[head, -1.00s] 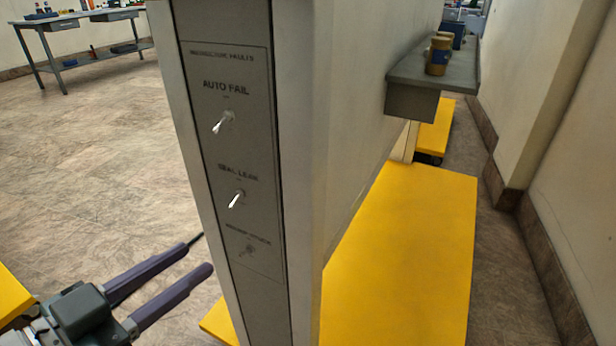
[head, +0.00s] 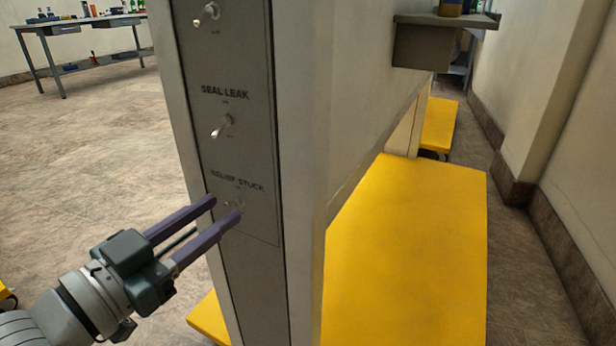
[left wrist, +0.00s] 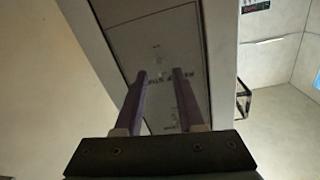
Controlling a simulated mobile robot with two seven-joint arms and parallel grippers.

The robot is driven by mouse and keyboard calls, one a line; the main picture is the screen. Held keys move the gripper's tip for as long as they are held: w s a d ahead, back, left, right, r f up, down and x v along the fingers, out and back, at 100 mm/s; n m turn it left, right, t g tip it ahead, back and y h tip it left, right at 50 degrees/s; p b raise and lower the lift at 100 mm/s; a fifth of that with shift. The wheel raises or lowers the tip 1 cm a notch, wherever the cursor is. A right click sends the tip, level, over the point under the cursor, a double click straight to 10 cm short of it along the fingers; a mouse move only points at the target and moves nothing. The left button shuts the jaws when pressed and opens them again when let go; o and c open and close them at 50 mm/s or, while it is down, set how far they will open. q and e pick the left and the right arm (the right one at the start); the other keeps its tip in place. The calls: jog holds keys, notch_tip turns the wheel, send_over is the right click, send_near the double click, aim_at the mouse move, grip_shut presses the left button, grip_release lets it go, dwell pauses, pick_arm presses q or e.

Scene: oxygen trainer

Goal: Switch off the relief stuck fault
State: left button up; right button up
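The grey fault panel (head: 252,150) is on the narrow end face of a tall cabinet. Its lowest switch, labelled RELIEF STUCK, is a small toggle (head: 238,203) partly hidden by my fingertips. I cannot tell its lever position. The SEAL LEAK toggle (head: 221,127) sits above it, its lever slanting down-left. My left gripper (head: 226,207) has its two purple fingers apart, with nothing seen between them, and its tips at the RELIEF STUCK switch. Whether they touch it is unclear. In the left wrist view the fingers (left wrist: 159,74) are apart before the panel. My right gripper is not in view.
Another toggle (head: 207,14) is at the panel's top. A yellow platform (head: 405,260) extends right of the cabinet, and a grey shelf (head: 422,45) juts from its side. A workbench (head: 80,22) stands far left. Open floor (head: 90,150) lies left.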

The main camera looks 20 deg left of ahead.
pick_arm(q)
jog(key=shift+w+d, duration=0.1)
jog(key=shift+w, duration=0.4)
jog(key=shift+c, duration=0.2)
grip_shut()
